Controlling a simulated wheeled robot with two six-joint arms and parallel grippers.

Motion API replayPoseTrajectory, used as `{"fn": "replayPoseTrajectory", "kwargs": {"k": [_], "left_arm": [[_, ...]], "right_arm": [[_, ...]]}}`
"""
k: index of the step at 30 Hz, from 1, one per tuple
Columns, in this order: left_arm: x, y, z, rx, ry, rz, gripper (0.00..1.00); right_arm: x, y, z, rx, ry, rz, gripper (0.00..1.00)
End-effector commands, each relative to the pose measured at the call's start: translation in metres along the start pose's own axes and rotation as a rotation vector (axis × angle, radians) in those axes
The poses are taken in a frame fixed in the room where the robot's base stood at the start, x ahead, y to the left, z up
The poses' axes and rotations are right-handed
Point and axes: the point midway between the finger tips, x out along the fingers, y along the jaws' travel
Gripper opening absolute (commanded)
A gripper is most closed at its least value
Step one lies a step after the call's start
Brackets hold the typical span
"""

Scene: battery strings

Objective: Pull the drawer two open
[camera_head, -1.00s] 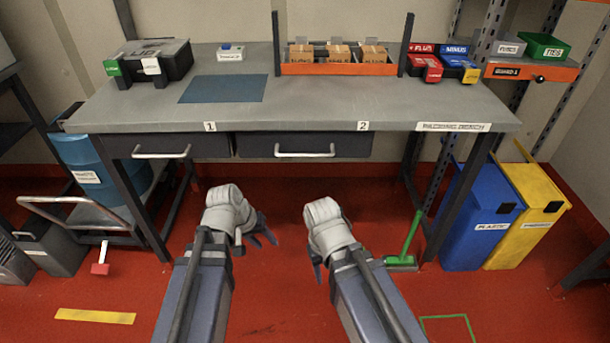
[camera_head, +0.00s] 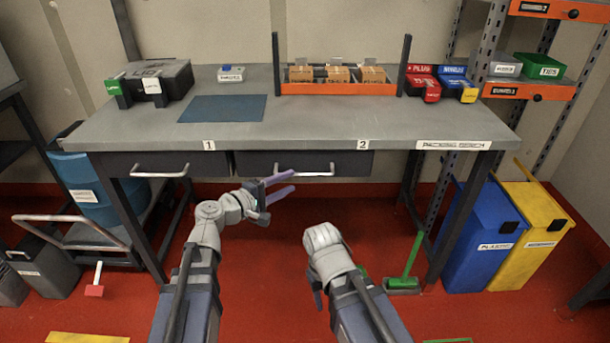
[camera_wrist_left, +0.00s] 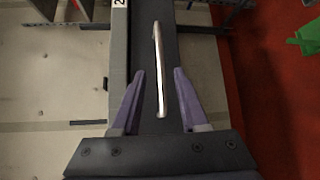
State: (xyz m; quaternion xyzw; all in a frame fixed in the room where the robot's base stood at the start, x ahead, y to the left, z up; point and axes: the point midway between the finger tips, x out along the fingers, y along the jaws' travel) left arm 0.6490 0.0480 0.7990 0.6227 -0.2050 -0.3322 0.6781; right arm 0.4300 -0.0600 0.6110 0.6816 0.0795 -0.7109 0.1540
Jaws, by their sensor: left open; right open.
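Drawer two (camera_head: 350,162) is a dark front under the bench top, below the label "2", and looks shut. Its pale bar handle (camera_head: 304,173) runs level along it; my left gripper's fingers partly overlap it in the head view. My left gripper (camera_head: 286,184) is open, its purple fingers pointing at the handle. In the left wrist view the handle (camera_wrist_left: 158,75) lies in line with the gap between the open fingers (camera_wrist_left: 157,85), its near end between the fingertips. Contact cannot be told. My right gripper (camera_head: 318,292) hangs low, away from the drawers, its fingers mostly hidden.
Drawer one (camera_head: 214,168) with its own handle (camera_head: 160,172) sits to the left. The packing bench (camera_head: 330,130) holds an orange rack (camera_head: 338,89), bins and a black case. A green brush (camera_head: 402,284) and the blue bin (camera_head: 476,238) stand at right.

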Motion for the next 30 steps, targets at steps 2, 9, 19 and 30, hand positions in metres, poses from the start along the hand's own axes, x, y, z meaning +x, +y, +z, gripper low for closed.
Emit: {"fn": "replayPoseTrajectory", "kwargs": {"k": [2, 9, 19, 30], "left_arm": [[0.012, -0.001, -0.001, 0.001, -0.002, -0.001, 0.44], [0.05, -0.001, -0.001, 0.003, -0.003, -0.002, 0.44], [0.074, -0.001, 0.0, 0.002, -0.002, -0.002, 0.44], [0.073, -0.001, 0.001, 0.003, -0.001, -0.002, 0.32]], "right_arm": [[0.002, 0.0, 0.0, 0.0, 0.0, 0.0, 0.5], [0.008, -0.001, -0.001, 0.0, 0.0, 0.001, 0.5], [0.01, -0.001, -0.001, -0.001, 0.0, 0.002, 0.5], [0.01, -0.001, -0.001, 0.0, 0.0, 0.002, 0.5]]}}
